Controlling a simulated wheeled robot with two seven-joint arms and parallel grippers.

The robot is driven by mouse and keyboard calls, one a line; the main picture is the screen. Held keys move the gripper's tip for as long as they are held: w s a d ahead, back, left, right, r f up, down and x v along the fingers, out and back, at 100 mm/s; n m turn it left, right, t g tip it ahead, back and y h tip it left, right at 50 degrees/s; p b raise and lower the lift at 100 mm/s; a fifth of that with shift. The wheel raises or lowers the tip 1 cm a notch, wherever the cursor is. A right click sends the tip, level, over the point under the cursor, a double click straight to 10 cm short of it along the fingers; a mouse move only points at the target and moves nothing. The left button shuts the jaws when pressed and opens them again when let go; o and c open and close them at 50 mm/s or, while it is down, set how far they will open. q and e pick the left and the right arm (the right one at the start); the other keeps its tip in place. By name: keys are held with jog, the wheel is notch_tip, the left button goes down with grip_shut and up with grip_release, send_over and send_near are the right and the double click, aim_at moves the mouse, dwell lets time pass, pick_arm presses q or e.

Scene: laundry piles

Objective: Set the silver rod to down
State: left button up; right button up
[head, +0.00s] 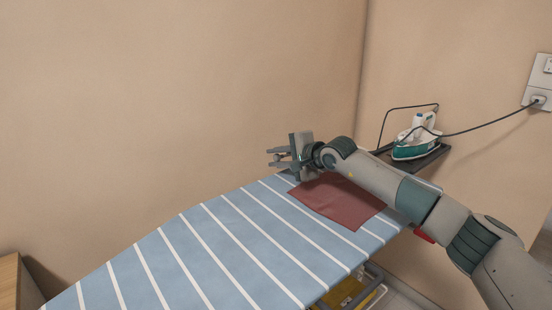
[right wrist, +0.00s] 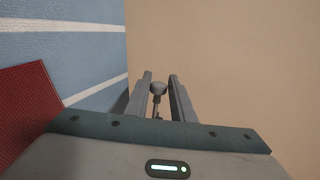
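A small grey rod with a round knob (right wrist: 158,89) shows in the right wrist view, beyond the far edge of the ironing board (head: 190,250). My right gripper (right wrist: 160,78) is open, with one finger on each side of the knob. Gaps show between the knob and both fingers, and I cannot tell how deep the knob sits between them. In the head view my right gripper (head: 272,158) is at the board's far edge, pointing left, and the rod is not visible there. My left gripper is not in view.
A dark red cloth (head: 335,203) lies flat on the striped board, under my right arm. A green and white iron (head: 415,145) stands on a dark rest (head: 435,156) at the right, its cord running to a wall socket (head: 540,98). Beige walls stand close behind the board.

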jog(key=shift+o, duration=1)
